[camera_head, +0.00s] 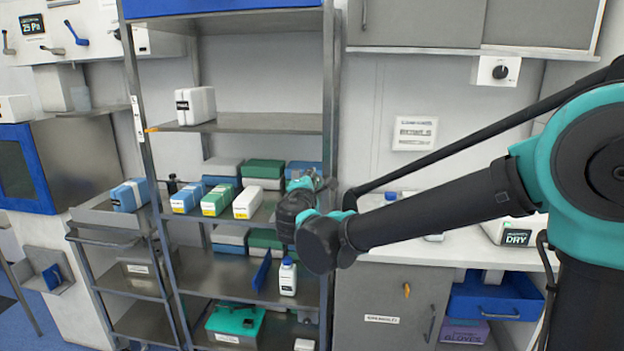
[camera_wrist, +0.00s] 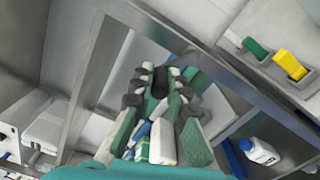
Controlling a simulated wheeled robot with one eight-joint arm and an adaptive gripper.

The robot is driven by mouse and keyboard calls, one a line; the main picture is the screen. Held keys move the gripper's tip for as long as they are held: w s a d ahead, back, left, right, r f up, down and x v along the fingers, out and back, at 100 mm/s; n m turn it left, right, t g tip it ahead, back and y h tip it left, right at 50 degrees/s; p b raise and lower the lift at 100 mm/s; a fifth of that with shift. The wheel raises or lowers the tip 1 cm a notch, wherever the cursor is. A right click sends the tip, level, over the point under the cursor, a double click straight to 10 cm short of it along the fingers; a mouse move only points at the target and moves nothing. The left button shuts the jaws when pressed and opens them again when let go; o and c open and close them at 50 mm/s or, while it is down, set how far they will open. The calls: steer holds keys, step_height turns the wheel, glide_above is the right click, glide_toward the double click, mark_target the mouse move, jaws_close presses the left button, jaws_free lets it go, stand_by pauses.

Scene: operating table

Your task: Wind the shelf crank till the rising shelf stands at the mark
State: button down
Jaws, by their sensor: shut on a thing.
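My gripper (camera_head: 318,184) is at the right post of the shelf rack, at the height of the middle shelf. In the wrist view its fingers (camera_wrist: 160,82) are closed around a small dark piece, which looks like the crank's grip. The rest of the crank is hidden behind my gripper and wrist. The upper shelf (camera_head: 255,123) bears a white box (camera_head: 196,106) and has a small orange pointer at its left end. A white label strip (camera_head: 137,119) is on the left post, just above and left of that pointer. The pointer seems slightly below the strip's middle.
Blue, green and white boxes (camera_head: 215,199) stand on the middle shelf (camera_head: 268,213). A white bottle (camera_head: 288,277) and blue divider are on the shelf below. A side trolley with a blue-white box (camera_head: 130,195) stands left. A counter (camera_head: 470,243) lies right, under my arm.

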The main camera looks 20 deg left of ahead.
steer(key=c, duration=1.5)
jaws_free()
steer(key=shift+s, duration=0.15)
steer(key=v, duration=1.1)
steer(key=shift+s+d, duration=0.1)
steer(key=shift+s, duration=0.25)
